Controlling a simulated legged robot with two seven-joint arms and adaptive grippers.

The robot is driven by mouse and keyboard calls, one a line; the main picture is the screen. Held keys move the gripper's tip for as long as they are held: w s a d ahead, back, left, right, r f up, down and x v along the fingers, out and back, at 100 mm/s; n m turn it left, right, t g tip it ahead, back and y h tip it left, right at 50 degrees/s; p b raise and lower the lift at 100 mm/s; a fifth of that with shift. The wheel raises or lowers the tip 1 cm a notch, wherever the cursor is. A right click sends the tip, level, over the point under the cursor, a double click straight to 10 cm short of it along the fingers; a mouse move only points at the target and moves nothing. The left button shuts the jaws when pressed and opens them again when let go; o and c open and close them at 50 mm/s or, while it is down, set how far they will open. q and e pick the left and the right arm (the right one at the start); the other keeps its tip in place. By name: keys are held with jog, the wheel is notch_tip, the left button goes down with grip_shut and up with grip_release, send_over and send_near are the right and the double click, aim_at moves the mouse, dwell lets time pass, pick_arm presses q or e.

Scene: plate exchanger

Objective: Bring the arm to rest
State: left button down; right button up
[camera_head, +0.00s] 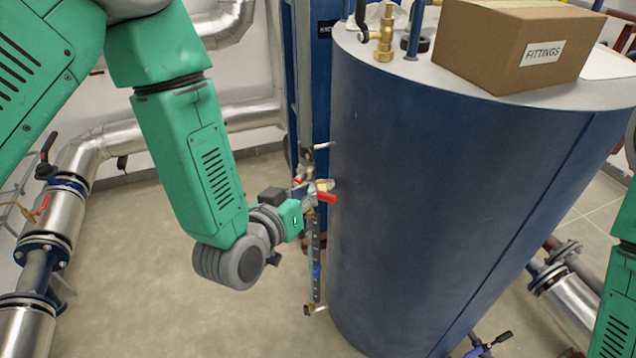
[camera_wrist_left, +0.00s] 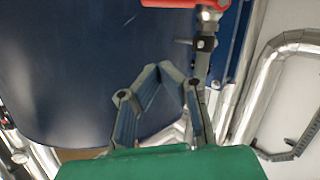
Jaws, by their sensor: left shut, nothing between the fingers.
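My left arm comes in from the left, bent at a grey joint, and reaches to the side of the blue tank (camera_head: 450,180). My left gripper (camera_head: 308,190) is beside the tank's left side, close to a valve with a red handle (camera_head: 328,198). In the left wrist view the gripper's fingertips (camera_wrist_left: 162,70) come together with nothing between them, in front of the blue tank wall. The red handle (camera_wrist_left: 185,3) shows at the top edge there, apart from the fingertips. My right gripper is out of view; only green arm parts show at the right edge.
A cardboard box marked FITTINGS (camera_head: 520,45) and a brass valve (camera_head: 384,35) stand on the tank top. A vertical gauge (camera_head: 316,265) runs below the red handle. Silver pipes (camera_head: 120,140) line the left and back. The floor (camera_head: 150,270) at left is clear.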

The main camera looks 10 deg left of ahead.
pick_arm(q)
jog(key=s+a+f+g+y, duration=0.1)
jog(key=s+a+f+g, duration=0.3)
jog(key=s+f, duration=0.4)
jog(key=s+a+f+g+y+b, duration=0.1)
jog(key=s+a+f+g, duration=0.4)
jog(key=s+f, duration=0.3)
jog(key=s+a+f+g+y+b, duration=0.1)
jog(key=s+a+f+g, duration=0.4)
jog(key=s, duration=0.9)
notch_tip(320, 180, down, 3)
jog(key=shift+a+m+y, duration=0.25)
jog(key=shift+m+y, duration=0.05)
jog(key=shift+y, duration=0.2)
jog(key=shift+w, duration=0.15)
